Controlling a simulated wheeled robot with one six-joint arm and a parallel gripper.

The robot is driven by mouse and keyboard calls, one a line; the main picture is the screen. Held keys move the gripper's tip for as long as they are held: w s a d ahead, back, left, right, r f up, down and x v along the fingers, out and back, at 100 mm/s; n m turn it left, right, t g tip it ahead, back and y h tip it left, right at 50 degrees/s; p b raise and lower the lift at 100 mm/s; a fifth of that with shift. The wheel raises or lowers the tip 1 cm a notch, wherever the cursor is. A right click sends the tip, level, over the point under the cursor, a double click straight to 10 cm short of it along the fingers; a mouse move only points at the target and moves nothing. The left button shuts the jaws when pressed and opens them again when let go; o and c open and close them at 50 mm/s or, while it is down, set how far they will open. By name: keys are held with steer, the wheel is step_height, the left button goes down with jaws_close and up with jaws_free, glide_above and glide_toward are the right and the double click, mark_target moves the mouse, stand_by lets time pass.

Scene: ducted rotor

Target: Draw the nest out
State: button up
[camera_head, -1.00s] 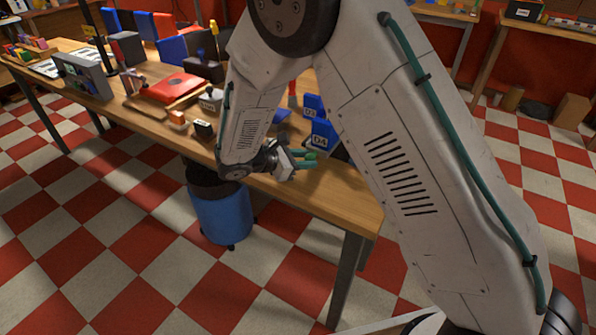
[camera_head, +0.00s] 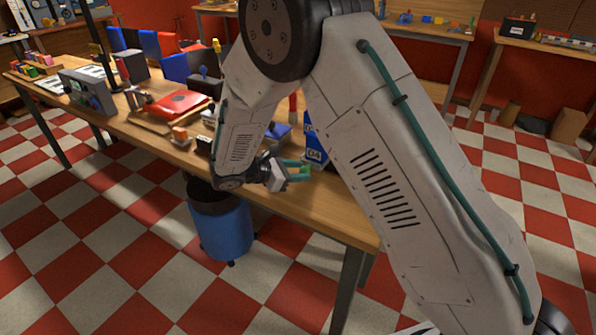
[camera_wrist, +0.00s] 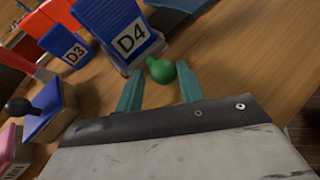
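My gripper (camera_wrist: 160,88) has two teal fingers standing apart, with nothing clearly held between them. It also shows in the head view (camera_head: 298,170), low over the front part of the wooden table. A small rounded green thing (camera_wrist: 161,70) lies just beyond the fingertips in the wrist view, with a second green lobe by the right finger. Whether a finger touches it I cannot tell. A blue bin labelled D4 (camera_wrist: 112,22) stands just behind it, and a blue bin labelled D3 (camera_wrist: 66,45) is to its left. I cannot identify which thing is the nest.
The wooden table (camera_head: 325,212) is bare near its right end. A blue block with a dark knob (camera_wrist: 45,108) stands left of my gripper. A red item (camera_head: 178,104) and other parts crowd the table's left. A blue bucket (camera_head: 222,228) stands on the floor below the front edge.

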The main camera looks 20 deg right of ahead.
steer(key=v, duration=0.7)
steer(key=shift+s+a+r, duration=0.1)
steer(key=shift+a+r, duration=0.05)
steer(key=shift+a, duration=0.2)
steer(key=shift+s+d+f+m+g, duration=0.1)
steer(key=shift+s+f+m+g, duration=0.3)
steer(key=shift+s, duration=0.2)
steer(key=shift+s+d+f+m+g, duration=0.2)
steer(key=shift+s+f+g, duration=0.1)
steer(key=shift+s+f, duration=0.3)
steer(key=s, duration=0.2)
steer(key=s+d+m+g+y, duration=0.1)
steer(key=shift+r, duration=0.3)
steer(key=s+d+r+m+y, duration=0.4)
steer(key=s+d+r+m, duration=0.1)
steer(key=s, duration=0.4)
steer(key=s+d+r+m+y, duration=0.4)
steer(key=s+r, duration=0.4)
steer(key=s, duration=0.2)
steer(key=s+d+r+m+y, duration=0.4)
steer(key=s+d+r+m, duration=0.2)
steer(key=s, duration=0.4)
steer(key=shift+r+m, duration=0.5)
steer(key=shift+m, duration=0.3)
